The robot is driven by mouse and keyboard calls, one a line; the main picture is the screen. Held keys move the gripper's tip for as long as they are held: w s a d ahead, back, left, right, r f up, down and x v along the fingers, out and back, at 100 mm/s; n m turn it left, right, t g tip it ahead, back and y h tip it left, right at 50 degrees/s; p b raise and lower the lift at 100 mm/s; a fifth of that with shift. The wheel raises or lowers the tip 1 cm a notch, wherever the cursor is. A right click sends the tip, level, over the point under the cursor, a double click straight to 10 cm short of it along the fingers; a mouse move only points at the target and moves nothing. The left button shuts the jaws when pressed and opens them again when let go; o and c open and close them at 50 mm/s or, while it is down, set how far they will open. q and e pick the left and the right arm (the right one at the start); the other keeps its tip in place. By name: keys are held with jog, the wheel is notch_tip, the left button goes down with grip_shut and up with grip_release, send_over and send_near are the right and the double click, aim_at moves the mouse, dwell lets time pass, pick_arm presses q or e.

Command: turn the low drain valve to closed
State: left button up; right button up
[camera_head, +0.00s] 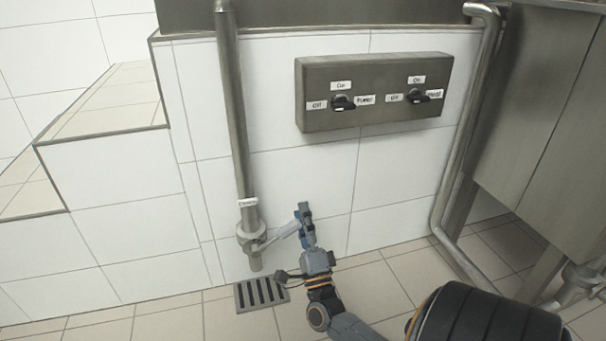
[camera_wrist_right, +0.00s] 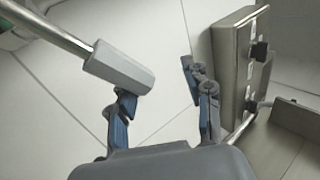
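The low drain valve (camera_head: 250,236) sits near the bottom of a vertical metal pipe, under a small label. Its lever points right, tilted slightly up, and ends in a grey grip (camera_head: 288,230). In the right wrist view the lever's faceted grey grip (camera_wrist_right: 120,68) comes in from the upper left. My right gripper (camera_head: 303,222) is at the lever's free end; its fingers (camera_wrist_right: 158,84) are spread apart. One finger is at the underside of the grip's end; I cannot tell whether it touches. The other finger stands clear. My left gripper is not in view.
A floor drain grate (camera_head: 262,293) lies below the pipe (camera_head: 232,120). A metal control box (camera_head: 372,92) with two black knobs is on the tiled wall above. A bent pipe (camera_head: 455,180) and steel cabinet (camera_head: 535,110) stand at right. Tiled steps (camera_head: 125,185) are at left.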

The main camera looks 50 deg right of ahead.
jog(key=shift+r, duration=0.85)
jog(key=shift+s+f, duration=0.1)
jog(key=shift+s, duration=0.05)
jog(key=s+a+f, duration=0.1)
jog(key=s+f, duration=0.2)
jog(key=s, duration=0.4)
jog(key=s+a+f+b, duration=0.1)
jog(key=s+f, duration=0.3)
jog(key=s, duration=0.3)
jog(key=shift+a, duration=0.15)
dwell(0.5)
